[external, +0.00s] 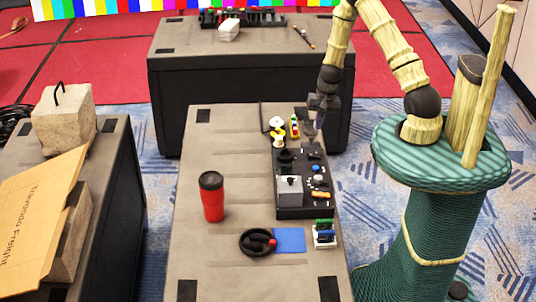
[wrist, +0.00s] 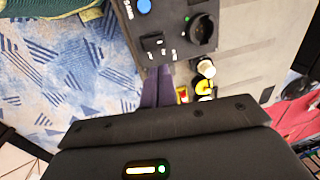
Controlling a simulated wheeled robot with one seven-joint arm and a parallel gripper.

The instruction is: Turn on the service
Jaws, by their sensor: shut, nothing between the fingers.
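A black control panel (external: 303,212) lies on the near table. It carries a black round knob (external: 286,155), a blue round control (external: 317,179), an orange piece (external: 320,194) and a grey box-like part (external: 289,189). In the wrist view, the black knob (wrist: 201,28), a small black switch block (wrist: 155,43) with white markings and the blue control (wrist: 144,5) show. The labels are too small to read. My gripper (external: 319,123) is above the panel's far right end, apart from the controls. Its purple fingers (wrist: 157,84) are together and empty, pointing near the switch block.
Yellow and white pieces (external: 278,131) and a small coloured block item (external: 294,127) stand just beyond the panel. A red cup (external: 212,202), a black dish (external: 257,250) and a blue square (external: 289,240) are nearer.

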